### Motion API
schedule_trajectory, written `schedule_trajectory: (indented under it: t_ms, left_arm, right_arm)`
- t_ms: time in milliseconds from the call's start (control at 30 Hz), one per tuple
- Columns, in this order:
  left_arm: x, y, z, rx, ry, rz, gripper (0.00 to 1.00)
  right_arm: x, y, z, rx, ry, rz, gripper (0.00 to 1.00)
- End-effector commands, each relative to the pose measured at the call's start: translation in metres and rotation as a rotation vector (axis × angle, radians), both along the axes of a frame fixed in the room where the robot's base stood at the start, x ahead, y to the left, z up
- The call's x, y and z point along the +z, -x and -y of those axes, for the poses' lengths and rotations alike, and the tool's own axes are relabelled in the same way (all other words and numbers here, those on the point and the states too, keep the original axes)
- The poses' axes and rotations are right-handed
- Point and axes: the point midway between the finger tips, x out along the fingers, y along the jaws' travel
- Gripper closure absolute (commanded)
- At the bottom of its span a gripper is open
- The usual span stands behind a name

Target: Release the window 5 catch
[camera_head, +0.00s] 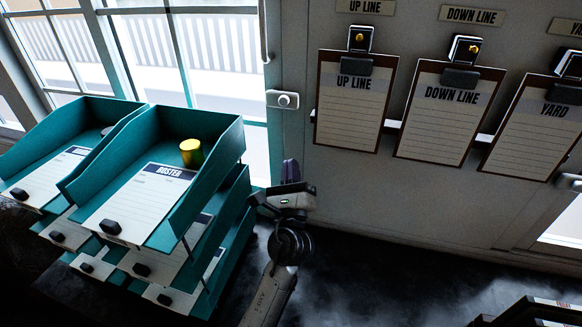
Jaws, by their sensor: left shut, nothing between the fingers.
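A pale catch plate with a round knob (286,100) is on the frame at the right side of the window (185,50). No window number is readable, so I cannot tell whether this is window 5's catch. A similar pale fitting (569,182) shows partly at the right edge. My left gripper (290,168) points up below the knob in the picture, apart from it. Its dark fingers are shut with nothing between them. My right gripper is out of view.
Teal stacked trays (215,190) with papers stand left of my left gripper. A yellow cup (191,153) sits in the upper tray. Clipboards marked UP LINE (350,110), DOWN LINE (448,120) and YARD (530,130) hang on the wall. The dark surface (390,270) is bare at centre right.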

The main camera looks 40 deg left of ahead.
Motion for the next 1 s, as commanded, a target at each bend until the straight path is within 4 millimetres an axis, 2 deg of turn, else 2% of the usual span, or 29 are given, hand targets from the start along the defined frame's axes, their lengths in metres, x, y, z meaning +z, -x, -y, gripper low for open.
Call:
schedule_trajectory:
  t_ms: [333,767,1000]
  left_arm:
    - [-0.007,-0.005,0.012,-0.005,0.027,0.015,1.0]
    - [-0.005,-0.006,0.013,-0.005,0.034,0.014,1.0]
    - [0.011,-0.023,-0.003,-0.003,0.033,0.016,1.0]
  right_arm:
    - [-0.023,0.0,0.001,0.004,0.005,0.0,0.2]
    - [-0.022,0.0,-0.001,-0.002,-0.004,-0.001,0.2]
    - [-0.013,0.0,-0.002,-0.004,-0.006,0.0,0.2]
